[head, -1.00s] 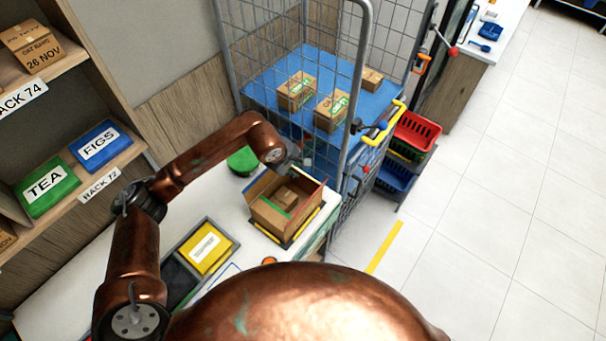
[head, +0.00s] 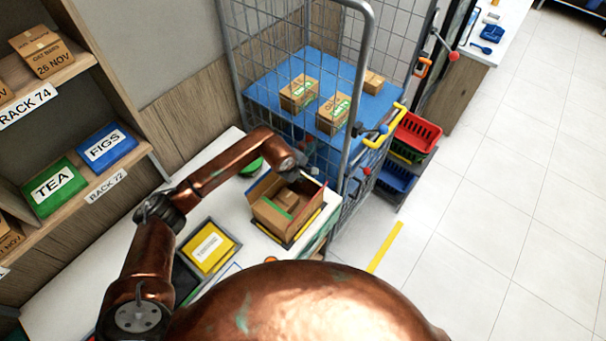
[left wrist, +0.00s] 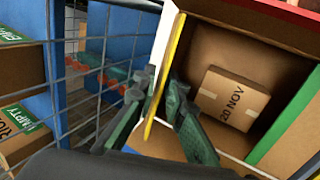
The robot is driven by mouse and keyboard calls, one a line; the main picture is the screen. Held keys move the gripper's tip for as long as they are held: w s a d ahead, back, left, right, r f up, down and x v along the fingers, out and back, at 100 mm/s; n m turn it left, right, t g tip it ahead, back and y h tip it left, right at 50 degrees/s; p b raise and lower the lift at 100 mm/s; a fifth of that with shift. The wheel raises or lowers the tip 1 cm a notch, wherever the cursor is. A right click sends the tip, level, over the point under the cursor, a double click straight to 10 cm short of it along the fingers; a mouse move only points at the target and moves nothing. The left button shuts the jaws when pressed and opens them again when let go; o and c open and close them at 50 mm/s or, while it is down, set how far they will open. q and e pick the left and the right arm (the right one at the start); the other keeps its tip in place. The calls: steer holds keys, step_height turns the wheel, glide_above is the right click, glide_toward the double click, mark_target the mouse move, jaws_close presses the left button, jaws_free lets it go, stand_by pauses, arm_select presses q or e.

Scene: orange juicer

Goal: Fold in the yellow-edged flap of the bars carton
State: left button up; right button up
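The open bars carton (head: 263,214) stands on the white table, with a brown box (left wrist: 234,98) marked 20 NOV inside. Its yellow-edged flap (left wrist: 174,42) stands up on the cage side in the left wrist view. A red-edged flap (head: 314,183) stands at the right, and a green edge (head: 284,204) shows at the near side. My left gripper (left wrist: 162,82) is at the yellow-edged flap, one finger on each side, with a narrow gap between the tips. Whether they press on it is unclear. My right gripper is out of view.
The wire cage cart (head: 345,110) stands close behind the carton, with boxes on its blue deck (head: 262,92). Red and blue baskets (head: 418,132) stand right of the cart. Shelves (head: 115,172) are at left.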

arm_select(q)
jaws_close()
steer(key=shift+b, duration=0.3)
stand_by(0.5)
steer(key=shift+s+a+f+t+b, duration=0.1)
steer(key=shift+f+t+b, duration=0.15)
steer(key=shift+b, duration=0.55)
steer(key=t+h+b, duration=0.1)
steer(key=b, duration=0.5)
steer(key=s+f+t+h+b, duration=0.1)
steer(key=t+b, duration=0.1)
steer(key=b, duration=0.4)
steer(key=a+t+h+b, duration=0.1)
steer(key=t+h+b, duration=0.1)
steer(key=b, duration=0.4)
steer(key=shift+s+f+t+b, duration=0.25)
steer(key=shift+s+f+b, duration=0.05)
steer(key=shift+b, duration=0.1)
steer(key=shift+o, duration=1.7)
jaws_free()
